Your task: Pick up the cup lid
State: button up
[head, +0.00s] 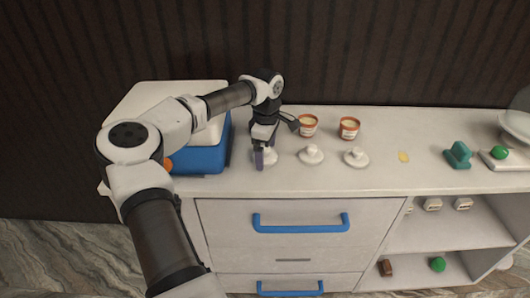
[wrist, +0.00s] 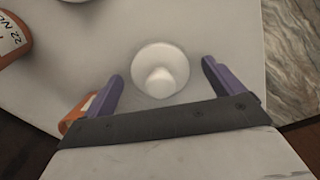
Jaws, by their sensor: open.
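A round white cup lid (wrist: 160,70) with a raised knob lies flat on the counter in the wrist view. My gripper (wrist: 163,72) is open above it, with one purple finger on each side and nothing held. In the head view my gripper (head: 262,159) points down at the counter, and this lid (head: 271,157) shows partly behind it. I cannot tell the exact gap between fingertips and lid. Two similar lids, a middle one (head: 311,155) and a right one (head: 356,158), lie to the right on the counter.
Two orange-brown cups, left (head: 308,126) and right (head: 349,129), stand behind the lids. A blue box with a white top (head: 205,158) stands left of my gripper. A yellow patch (head: 404,157), teal object (head: 458,155) and scale-like plate (head: 505,162) are farther right. The counter's front edge is close.

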jog(key=shift+c, duration=0.3)
jog(key=c, duration=1)
jog(key=shift+r, duration=0.1)
